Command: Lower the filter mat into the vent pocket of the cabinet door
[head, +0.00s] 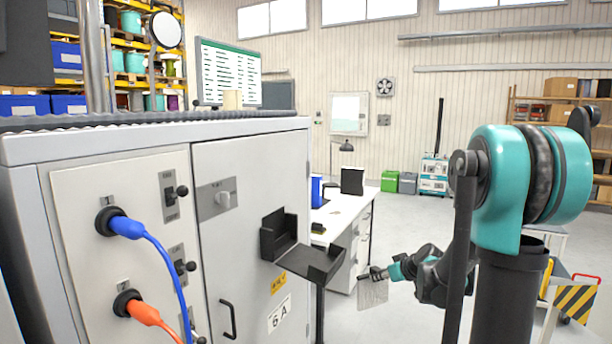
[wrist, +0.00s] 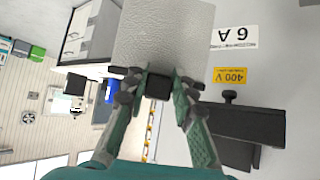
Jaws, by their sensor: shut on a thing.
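The filter mat (head: 373,293) is a thin light grey sheet. My gripper (head: 372,274) is shut on its edge, and the mat hangs below the fingers in the head view. In the wrist view the mat (wrist: 165,35) extends away from the fingertips (wrist: 160,80). The black vent pocket (head: 300,254) sticks out from the grey cabinet door (head: 250,170). In the head view the mat is to the right of the pocket, apart from it and a little lower. The pocket (wrist: 245,124) also shows in the wrist view, right of my fingers.
The cabinet front carries a blue cable plug (head: 127,228), an orange plug (head: 143,312) and a door handle (head: 228,319). A white workbench (head: 340,217) stands behind the pocket. A striped yellow-black cart (head: 577,300) is at the far right. Open floor lies around my gripper.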

